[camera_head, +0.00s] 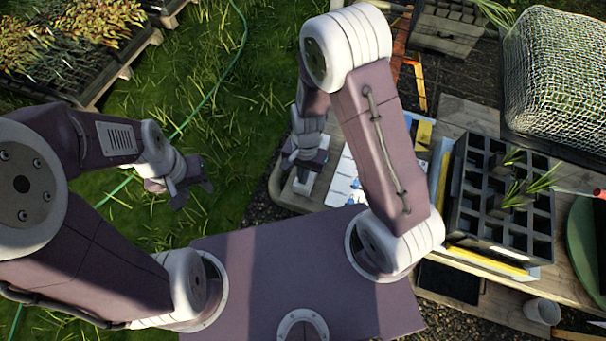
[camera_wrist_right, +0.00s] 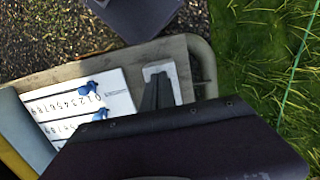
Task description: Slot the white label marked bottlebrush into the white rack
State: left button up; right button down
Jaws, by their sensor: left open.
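My left gripper (camera_head: 192,190) is open and empty, held over the grass left of the table. My right gripper (camera_head: 303,158) is over the table's near left corner, its jaws pointing down. In the right wrist view a dark part of the gripper (camera_wrist_right: 175,140) fills the bottom, and its jaw gap cannot be made out. Just beyond it lies a small white U-shaped piece (camera_wrist_right: 160,70) around a dark wedge; I cannot tell whether it is the rack or a label. No bottlebrush lettering is readable, and neither the label nor the rack can be identified surely.
White sheets with printed numbers and blue marks (camera_wrist_right: 82,105) lie on the wooden table (camera_wrist_right: 45,72). Grass lies left.

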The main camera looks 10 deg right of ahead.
jog(key=c, duration=1.6)
grip_release()
jog(key=r, duration=0.3)
jog(key=r+p, duration=0.1)
jog(key=r, duration=0.2)
jog(key=w+r, duration=0.1)
jog(key=r, duration=0.2)
jog(key=shift+d+p, duration=0.3)
jog(key=shift+p, duration=0.05)
jog(key=shift+f, duration=0.1)
